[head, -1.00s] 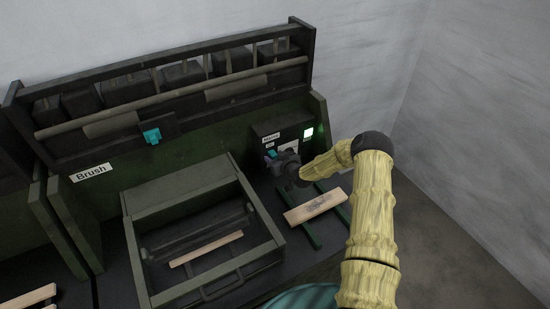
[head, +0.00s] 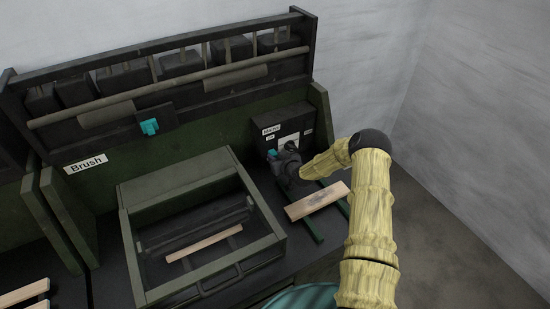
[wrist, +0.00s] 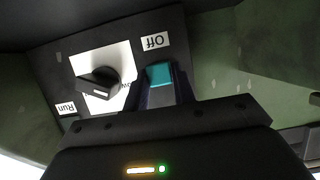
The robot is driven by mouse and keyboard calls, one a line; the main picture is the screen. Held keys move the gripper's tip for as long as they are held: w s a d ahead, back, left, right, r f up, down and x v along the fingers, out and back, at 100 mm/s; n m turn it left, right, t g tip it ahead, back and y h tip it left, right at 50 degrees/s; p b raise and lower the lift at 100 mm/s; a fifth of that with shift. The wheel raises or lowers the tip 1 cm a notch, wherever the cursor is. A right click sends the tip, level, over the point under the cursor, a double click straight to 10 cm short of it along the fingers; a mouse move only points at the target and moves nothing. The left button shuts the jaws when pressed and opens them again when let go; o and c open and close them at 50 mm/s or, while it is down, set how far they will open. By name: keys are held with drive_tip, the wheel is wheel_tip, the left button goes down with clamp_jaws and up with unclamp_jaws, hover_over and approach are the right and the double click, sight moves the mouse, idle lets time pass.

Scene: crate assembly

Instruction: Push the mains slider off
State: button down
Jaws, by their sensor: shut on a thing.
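The mains box (head: 290,122) is a dark box at the right end of the green bench back. Its teal slider (wrist: 159,75) sits right beside the "Off" label (wrist: 155,41) in the wrist view. My gripper (wrist: 160,88) is shut on this slider, with a dark finger on each side of it. In the head view my gripper (head: 275,158) is at the left of the box front, and a bit of the teal slider (head: 271,153) shows there. No lit lamp shows on the box.
A black rotary knob (wrist: 98,84) on a white plate is close beside my gripper, with a "Run" label (wrist: 66,108). A wooden board (head: 317,201) lies on green rails below my wrist. An open-framed tray (head: 186,187) stands to the left. Another teal piece (head: 149,126) is on the rack.

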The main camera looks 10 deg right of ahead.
drive_tip(key=shift+s+f, duration=0.15)
drive_tip(key=shift+f, duration=0.15)
drive_tip(key=c, duration=1.2)
unclamp_jaws()
drive_tip(key=shift+o, duration=0.2)
drive_tip(key=shift+r, duration=0.15)
drive_tip(key=shift+s+d+r, duration=0.1)
drive_tip(key=shift+s, duration=0.1)
drive_tip(key=b+v, duration=0.2)
drive_tip(key=v, duration=1.4)
drive_tip(key=shift+s+r, duration=0.2)
drive_tip(key=shift+s, duration=0.15)
drive_tip(key=shift+r, duration=0.1)
